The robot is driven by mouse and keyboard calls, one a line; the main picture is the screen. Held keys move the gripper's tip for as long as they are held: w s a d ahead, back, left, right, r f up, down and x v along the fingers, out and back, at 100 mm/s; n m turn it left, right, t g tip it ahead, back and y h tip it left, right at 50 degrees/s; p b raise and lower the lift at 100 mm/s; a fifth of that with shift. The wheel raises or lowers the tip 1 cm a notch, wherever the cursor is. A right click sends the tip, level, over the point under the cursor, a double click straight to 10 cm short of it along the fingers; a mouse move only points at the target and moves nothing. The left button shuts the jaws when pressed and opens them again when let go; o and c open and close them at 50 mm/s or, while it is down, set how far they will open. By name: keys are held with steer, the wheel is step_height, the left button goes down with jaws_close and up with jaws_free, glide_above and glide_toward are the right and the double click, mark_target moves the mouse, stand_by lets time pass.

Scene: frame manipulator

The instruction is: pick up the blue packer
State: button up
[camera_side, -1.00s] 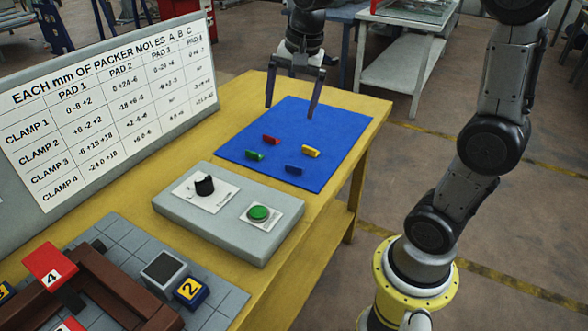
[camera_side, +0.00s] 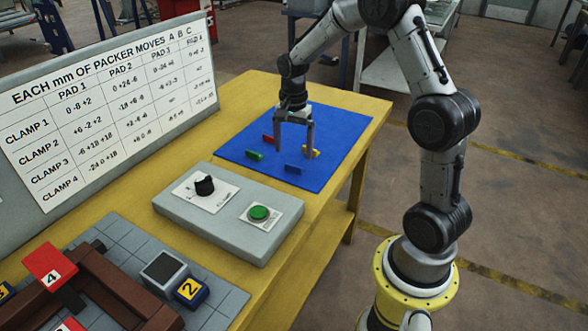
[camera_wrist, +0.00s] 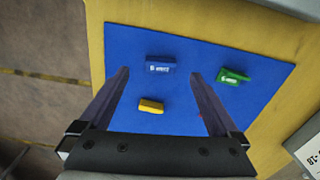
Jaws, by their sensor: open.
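The blue packer (camera_side: 293,169) is a small dark blue block lying on the blue mat (camera_side: 340,130), at its near side. It also shows in the wrist view (camera_wrist: 160,65), ahead of and between the two fingers, with white marking on its face. My gripper (camera_side: 294,154) is open and empty above the mat, near the red and yellow packers. In the wrist view its two fingers (camera_wrist: 160,75) stand wide apart on either side of the blue packer. From these views I cannot tell the exact height of the fingertips above the mat.
A green packer (camera_side: 255,155), a red packer (camera_side: 267,140) and a yellow packer (camera_side: 311,153) lie on the mat. A grey control box (camera_side: 190,215) with a black knob and a green button stands nearby on the yellow table. A printed board stands at the left.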

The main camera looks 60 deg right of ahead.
mark_target(295, 167)
steer(key=shift+d+f, duration=0.2)
steer(key=shift+f, duration=2.65)
steer(key=shift+w, duration=0.1)
steer(key=c, duration=1.4)
steer(key=shift+r, duration=0.15)
